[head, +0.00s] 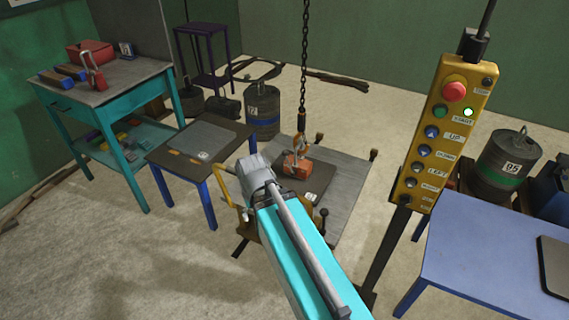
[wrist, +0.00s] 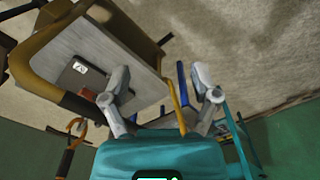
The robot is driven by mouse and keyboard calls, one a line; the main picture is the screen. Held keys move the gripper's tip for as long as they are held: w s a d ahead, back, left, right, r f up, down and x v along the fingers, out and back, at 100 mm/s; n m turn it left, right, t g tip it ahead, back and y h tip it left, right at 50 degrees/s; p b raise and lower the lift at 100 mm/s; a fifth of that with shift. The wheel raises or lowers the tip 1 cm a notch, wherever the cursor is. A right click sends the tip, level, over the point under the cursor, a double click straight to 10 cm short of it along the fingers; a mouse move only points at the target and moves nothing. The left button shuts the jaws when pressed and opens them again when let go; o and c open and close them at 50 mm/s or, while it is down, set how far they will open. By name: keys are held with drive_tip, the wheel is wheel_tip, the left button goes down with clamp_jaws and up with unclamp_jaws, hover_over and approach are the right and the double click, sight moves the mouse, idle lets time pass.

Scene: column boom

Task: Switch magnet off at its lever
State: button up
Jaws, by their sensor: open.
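The red magnet block (head: 297,166) sits under the chain hook (head: 302,143), on a dark plate (head: 309,184) with a white label. In the wrist view, part of a red block (wrist: 114,82) shows behind the left finger, and the hook (wrist: 76,126) is at lower left. I cannot make out the magnet's lever. My gripper (wrist: 162,76) is open, its fingers apart. A thin yellow bar (wrist: 178,105) shows between them; I cannot tell whether it touches. In the head view my arm hides much of the gripper, which is left of and nearer than the magnet.
A yellow button pendant (head: 445,130) hangs at right, its green lamp lit. A blue table (head: 500,250) stands at lower right. A low dark-topped table (head: 200,140) and a teal workbench (head: 105,85) stand at left. The floor at lower left is clear.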

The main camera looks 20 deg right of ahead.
drive_tip(key=w+d+f+n+t+h+b, duration=0.1)
drive_tip(key=w+f+b, duration=0.1)
drive_tip(key=f+b, duration=1.3)
drive_tip(key=w+d+f+b, duration=0.1)
drive_tip(key=w+f+b, duration=0.1)
drive_tip(key=f+b, duration=1.3)
drive_tip(key=w+d+f+n+t+h+b, duration=0.2)
drive_tip(key=w+d+f+n+h+b, duration=0.25)
drive_tip(key=w+d, duration=0.25)
drive_tip(key=w+d+r+n+t+h, duration=0.1)
drive_tip(key=w+d+r, duration=0.1)
drive_tip(key=w+d+r+n+t+h, duration=0.1)
drive_tip(key=w+d+r+n, duration=0.1)
drive_tip(key=w, duration=0.1)
drive_tip(key=w+d+r+n+t+h, duration=0.1)
drive_tip(key=w+d+r+n, duration=0.1)
drive_tip(key=w, duration=0.1)
drive_tip(key=shift+d+r+n, duration=0.15)
drive_tip(key=shift+d+n, duration=0.1)
drive_tip(key=shift+d, duration=0.15)
drive_tip(key=w+d+r+n+t+h, duration=0.3)
drive_tip(key=w+r+n+t, duration=0.4)
drive_tip(key=n, duration=0.8)
drive_tip(key=w+r, duration=0.3)
drive_tip(key=w, duration=0.1)
drive_tip(key=shift+w+r, duration=0.35)
drive_tip(key=shift+w, duration=0.05)
drive_tip(key=shift+w, duration=0.1)
